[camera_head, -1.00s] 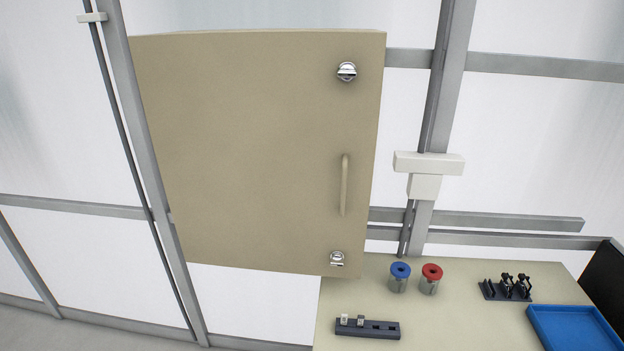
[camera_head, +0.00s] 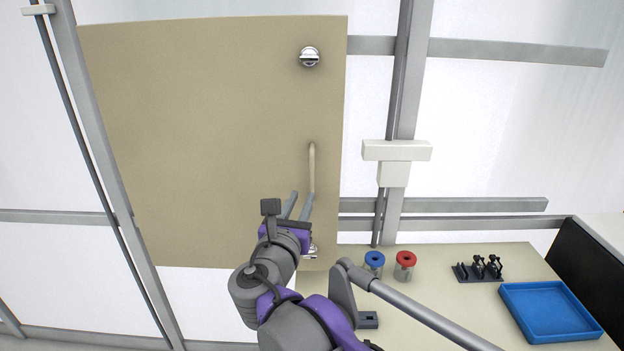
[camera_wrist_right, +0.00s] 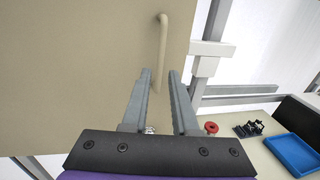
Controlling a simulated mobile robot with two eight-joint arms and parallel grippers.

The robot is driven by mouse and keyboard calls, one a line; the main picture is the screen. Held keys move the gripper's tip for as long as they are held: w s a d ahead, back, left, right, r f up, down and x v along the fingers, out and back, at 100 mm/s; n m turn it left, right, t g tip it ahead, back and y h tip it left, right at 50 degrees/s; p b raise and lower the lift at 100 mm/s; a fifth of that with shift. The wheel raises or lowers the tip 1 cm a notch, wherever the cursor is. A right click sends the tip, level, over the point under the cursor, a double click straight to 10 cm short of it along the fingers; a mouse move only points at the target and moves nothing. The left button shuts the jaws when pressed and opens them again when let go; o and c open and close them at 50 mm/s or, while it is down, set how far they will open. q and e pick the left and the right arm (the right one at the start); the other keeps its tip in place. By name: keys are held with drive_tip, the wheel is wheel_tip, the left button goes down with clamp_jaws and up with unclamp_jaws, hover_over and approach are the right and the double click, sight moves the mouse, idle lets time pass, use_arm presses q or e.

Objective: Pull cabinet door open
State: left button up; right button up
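The beige cabinet door (camera_head: 200,130) is shut flat on the cabinet front, with a vertical handle (camera_head: 312,165) near its right edge. Silver latches sit above (camera_head: 309,57) and below the handle; my right gripper partly covers the lower one. My right gripper (camera_head: 298,196) is raised in front of the door, its fingers apart and empty near the handle's lower end. In the right wrist view the handle (camera_wrist_right: 161,50) stands beyond the two fingertips (camera_wrist_right: 160,74), roughly in line with the gap. Contact cannot be told. My left gripper is not in view.
A table (camera_head: 440,270) stands at the lower right. It holds a blue-topped pot (camera_head: 374,262), a red-topped pot (camera_head: 405,265), a dark rack (camera_head: 478,270) and a blue tray (camera_head: 549,312). A grey post (camera_head: 408,80) rises right of the cabinet.

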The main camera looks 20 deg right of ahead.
sight(311, 179)
drive_tip(key=x, duration=1)
drive_tip(key=shift+p, duration=0.35)
clamp_jaws()
idle(0.8)
